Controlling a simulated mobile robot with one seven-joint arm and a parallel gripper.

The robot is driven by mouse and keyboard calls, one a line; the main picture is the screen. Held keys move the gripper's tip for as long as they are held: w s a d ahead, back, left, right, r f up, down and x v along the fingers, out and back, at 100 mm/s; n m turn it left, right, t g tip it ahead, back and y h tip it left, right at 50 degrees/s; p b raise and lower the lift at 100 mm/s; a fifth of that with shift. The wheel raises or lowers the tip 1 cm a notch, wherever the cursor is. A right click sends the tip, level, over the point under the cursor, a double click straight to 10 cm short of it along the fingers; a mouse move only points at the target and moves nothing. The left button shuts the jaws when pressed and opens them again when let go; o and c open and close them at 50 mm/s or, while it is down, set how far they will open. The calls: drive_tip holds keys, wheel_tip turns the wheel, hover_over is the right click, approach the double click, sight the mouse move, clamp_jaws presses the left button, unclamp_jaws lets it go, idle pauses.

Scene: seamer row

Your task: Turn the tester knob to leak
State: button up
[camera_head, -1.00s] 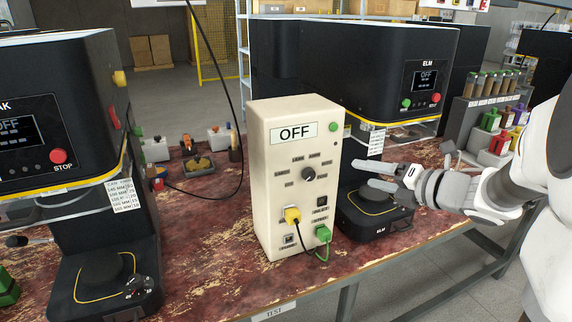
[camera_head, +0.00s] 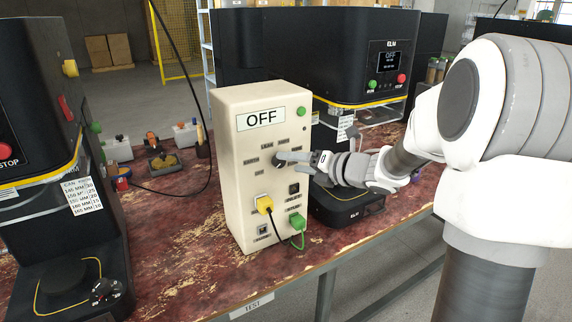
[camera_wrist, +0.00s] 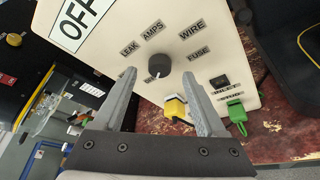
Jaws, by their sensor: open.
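The cream tester box (camera_head: 236,180) stands upright on the red worn bench, its display (camera_head: 261,118) reading OFF. Its dark round knob (camera_wrist: 160,62) shows in the wrist view, ringed by labels. The LEAK label (camera_wrist: 130,48) lies left of the knob, with AMPS (camera_wrist: 153,30), WIRE (camera_wrist: 191,29) and FUSE (camera_wrist: 198,53) also readable. A further label is partly hidden behind a finger. My gripper (camera_wrist: 165,75) is open and empty. Its fingers point at the panel, one on each side of the knob, apart from it in the wrist view. In the head view my gripper (camera_head: 287,164) covers much of the knob.
A yellow plug (camera_head: 264,204) and a green plug (camera_head: 297,221) with a cable sit low on the panel. The black ELM machine (camera_head: 345,60) stands close behind on the right. Another black machine (camera_head: 40,130) stands left.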

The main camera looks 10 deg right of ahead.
sight(282, 161)
drive_tip(key=shift+x, duration=1.65)
clamp_jaws()
